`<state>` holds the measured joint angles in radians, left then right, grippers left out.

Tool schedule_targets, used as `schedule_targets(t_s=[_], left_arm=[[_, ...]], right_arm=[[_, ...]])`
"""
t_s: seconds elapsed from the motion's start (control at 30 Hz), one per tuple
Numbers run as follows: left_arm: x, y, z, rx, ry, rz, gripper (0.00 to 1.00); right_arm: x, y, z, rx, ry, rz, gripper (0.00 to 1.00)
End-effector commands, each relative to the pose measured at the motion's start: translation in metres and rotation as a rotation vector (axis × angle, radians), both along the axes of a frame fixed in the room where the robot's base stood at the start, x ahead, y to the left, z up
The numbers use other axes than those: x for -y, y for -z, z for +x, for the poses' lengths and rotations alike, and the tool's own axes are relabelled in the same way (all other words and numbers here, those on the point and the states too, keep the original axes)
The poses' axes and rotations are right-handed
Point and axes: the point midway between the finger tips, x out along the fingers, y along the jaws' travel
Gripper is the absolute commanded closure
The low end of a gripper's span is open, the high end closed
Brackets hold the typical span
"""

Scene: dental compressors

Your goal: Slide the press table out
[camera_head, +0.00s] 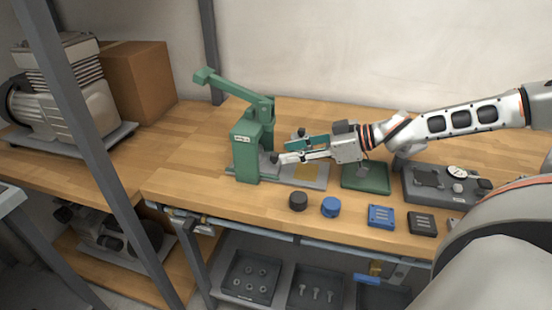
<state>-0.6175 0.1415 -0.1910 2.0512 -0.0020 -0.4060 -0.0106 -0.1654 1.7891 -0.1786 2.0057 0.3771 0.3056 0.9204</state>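A green press (246,152) stands on the wooden bench with its lever (230,86) raised to the left. Its grey press table (314,181) lies low at the press's right side and bears a yellow square. My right gripper (279,159) reaches in from the right, above the table, with its fingertips close to the press body. A small dark part shows at the fingertips. Whether the fingers touch or hold anything is unclear, and the gripper hides part of the table. My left gripper is out of view.
A green-based stand (366,181) is right of the table, partly behind my arm. A grey instrument box (432,186) is farther right. Black (298,201) and blue (330,207) round pieces sit in front. A grey post (85,130) crosses the left side.

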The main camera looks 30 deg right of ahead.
Motion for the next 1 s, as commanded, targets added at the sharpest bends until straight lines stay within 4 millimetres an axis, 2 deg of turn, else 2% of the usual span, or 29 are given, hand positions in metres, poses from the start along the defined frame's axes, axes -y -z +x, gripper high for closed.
schedule_targets(t_s=[0.03,0.13,0.4,0.7,0.73,0.83,1.0], left_arm=[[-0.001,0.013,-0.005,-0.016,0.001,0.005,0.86],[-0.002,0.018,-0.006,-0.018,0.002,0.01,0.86],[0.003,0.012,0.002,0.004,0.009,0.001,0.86],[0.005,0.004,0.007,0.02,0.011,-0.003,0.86],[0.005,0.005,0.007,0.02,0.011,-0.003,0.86],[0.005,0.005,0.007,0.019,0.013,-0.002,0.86],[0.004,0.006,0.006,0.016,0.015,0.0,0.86]], right_arm=[[-0.005,0.015,0.004,-0.013,-0.002,0.0,0.68],[-0.011,0.018,0.013,-0.012,-0.001,0.0,0.68],[-0.023,0.018,0.026,-0.005,-0.001,0.001,0.68],[-0.024,0.015,0.027,-0.001,0.0,0.001,0.68],[-0.024,0.015,0.027,-0.001,0.0,0.001,0.73],[-0.024,0.015,0.027,-0.001,0.0,0.001,0.99],[-0.023,0.015,0.027,-0.001,0.0,0.001,1.0]])
